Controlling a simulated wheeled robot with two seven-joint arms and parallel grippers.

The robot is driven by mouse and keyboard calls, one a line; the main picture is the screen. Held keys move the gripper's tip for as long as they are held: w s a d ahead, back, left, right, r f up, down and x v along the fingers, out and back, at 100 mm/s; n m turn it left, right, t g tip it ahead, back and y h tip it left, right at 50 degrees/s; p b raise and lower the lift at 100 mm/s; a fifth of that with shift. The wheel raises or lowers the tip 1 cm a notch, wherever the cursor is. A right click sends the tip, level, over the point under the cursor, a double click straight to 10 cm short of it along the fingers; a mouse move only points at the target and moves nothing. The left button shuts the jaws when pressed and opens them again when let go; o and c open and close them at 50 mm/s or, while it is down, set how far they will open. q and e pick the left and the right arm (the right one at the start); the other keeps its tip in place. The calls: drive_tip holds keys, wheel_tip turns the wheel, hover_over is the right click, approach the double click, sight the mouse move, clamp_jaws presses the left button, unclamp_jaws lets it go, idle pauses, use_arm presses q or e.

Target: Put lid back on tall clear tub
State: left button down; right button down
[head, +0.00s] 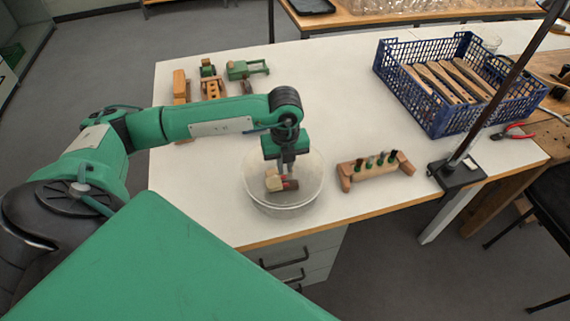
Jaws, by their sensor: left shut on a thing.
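A round clear tub (284,211) stands near the front edge of the white table. My left gripper (287,168) points straight down over its middle. It is shut, seemingly on the middle of a clear round lid, but the lid's outline is hard to tell from the tub's rim. Whether the lid touches the rim cannot be told. A pale wooden piece and a reddish-brown piece (290,185) show just below the fingertips, within the tub's outline. My right gripper is not in view.
A wooden rack with several dark-topped pegs (368,170) stands right of the tub. A blue crate (434,121) of wooden pieces is at the back right, near a dark stand (457,174). Wooden and green items (211,87) stand at the back left. The table's middle is clear.

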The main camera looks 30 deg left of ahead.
use_arm(q)
drive_tip(key=c, duration=0.9)
unclamp_jaws()
drive_tip(key=shift+r, duration=0.1)
drive_tip(key=shift+r+p, duration=1.95)
drive_tip(key=shift+r, duration=1.5)
clamp_jaws()
